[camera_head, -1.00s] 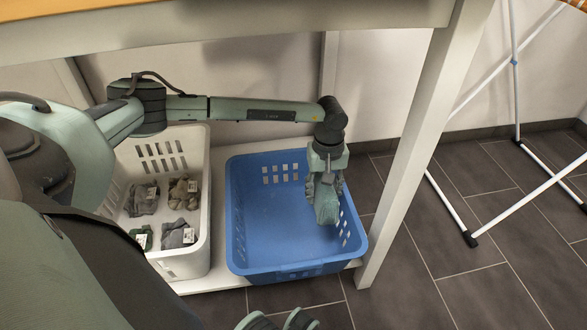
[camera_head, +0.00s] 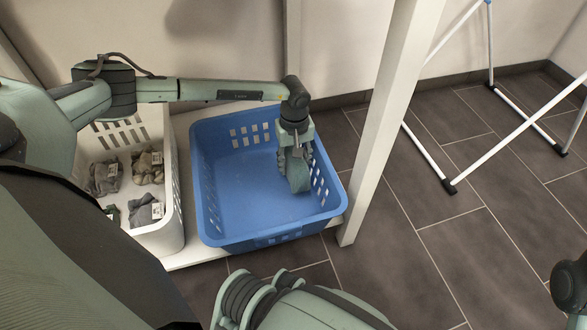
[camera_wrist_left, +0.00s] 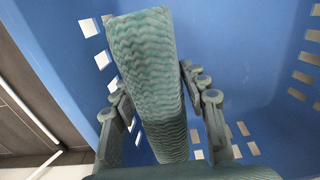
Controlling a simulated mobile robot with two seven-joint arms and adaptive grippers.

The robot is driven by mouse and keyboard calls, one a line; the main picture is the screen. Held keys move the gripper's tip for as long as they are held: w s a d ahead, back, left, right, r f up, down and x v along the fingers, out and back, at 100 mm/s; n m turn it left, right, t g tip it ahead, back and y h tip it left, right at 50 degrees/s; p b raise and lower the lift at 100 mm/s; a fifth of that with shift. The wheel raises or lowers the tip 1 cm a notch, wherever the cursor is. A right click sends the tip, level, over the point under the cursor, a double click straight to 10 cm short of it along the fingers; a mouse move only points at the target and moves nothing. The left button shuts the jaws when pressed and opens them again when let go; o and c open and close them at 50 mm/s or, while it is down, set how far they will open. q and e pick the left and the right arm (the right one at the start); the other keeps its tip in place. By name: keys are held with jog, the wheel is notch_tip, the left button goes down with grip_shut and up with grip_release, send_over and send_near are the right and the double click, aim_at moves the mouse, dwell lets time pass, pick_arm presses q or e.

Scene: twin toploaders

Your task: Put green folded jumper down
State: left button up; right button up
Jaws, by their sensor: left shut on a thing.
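The green folded jumper (camera_head: 299,173) hangs upright from my left gripper (camera_head: 293,156), inside the blue basket (camera_head: 230,222) near its right wall. In the left wrist view the jumper (camera_wrist_left: 150,80) is a thick, wavy-patterned green roll between the two fingers of the left gripper (camera_wrist_left: 165,110), which are shut on it. I cannot tell whether its lower end touches the basket floor. The rest of the blue basket looks empty. Of my right arm, parts show at the bottom and right edge of the head view; its fingertips are not visible.
A white basket (camera_head: 172,215) with several grey and dark folded clothes stands left of the blue basket. Both stand on a low white shelf (camera_head: 197,253). A white post (camera_head: 388,115) rises just right of the blue basket. A white rack (camera_head: 427,150) stands farther right on dark tiles.

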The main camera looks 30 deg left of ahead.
aim_at(294, 160)
pick_arm(q)
jog(key=shift+f+b, duration=0.3)
jog(key=shift+f, duration=1.1)
jog(key=shift+f, duration=0.1)
jog(key=shift+f, duration=0.45)
jog(key=o, duration=1.2)
jog(key=shift+c, duration=0.2)
jog(key=shift+r, duration=0.1)
notch_tip(294, 160, up, 13)
jog(key=p, duration=0.3)
